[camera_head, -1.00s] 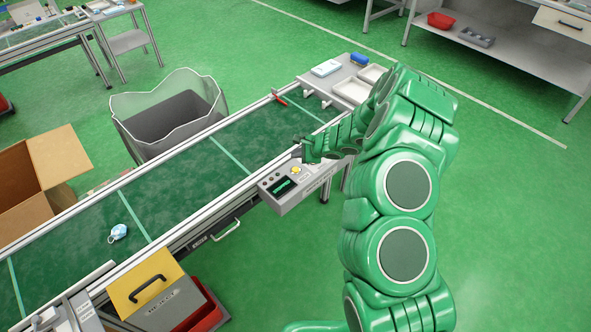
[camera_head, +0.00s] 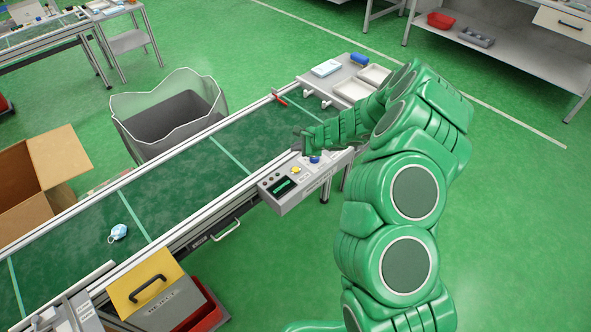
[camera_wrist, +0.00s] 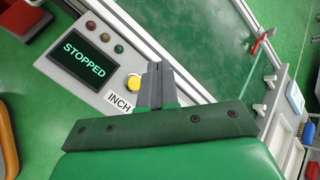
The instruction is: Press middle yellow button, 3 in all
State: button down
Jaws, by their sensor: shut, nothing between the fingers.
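The yellow button (camera_head: 296,170) is on the grey control panel (camera_head: 290,200), beside its small dark screen (camera_head: 282,187). In the wrist view the yellow button (camera_wrist: 134,83) is just left of my fingertips, above a label reading INCH (camera_wrist: 119,102). The screen (camera_wrist: 82,54) reads STOPPED in green. A blue button (camera_head: 314,159) shows right of the yellow one in the head view. My gripper (camera_head: 298,146) is shut and empty, at the panel's belt side, beyond the yellow button; it also shows in the wrist view (camera_wrist: 156,68). I cannot tell its height over the panel.
The green conveyor belt (camera_head: 180,183) runs behind the panel, with a light blue mask (camera_head: 118,232) on it. Small indicator lamps (camera_wrist: 105,37) sit above the screen. A side shelf (camera_head: 335,80) with trays stands at the belt's far end. A grey bin (camera_head: 172,120) is beyond the belt.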

aim_at(297, 171)
jog(key=shift+r, duration=0.1)
dwell(0.3)
jog(key=shift+f, duration=4.4)
jog(key=shift+f, duration=0.2)
jog(key=shift+f, duration=0.2)
jog(key=shift+f, duration=0.4)
jog(key=shift+r, duration=3.35)
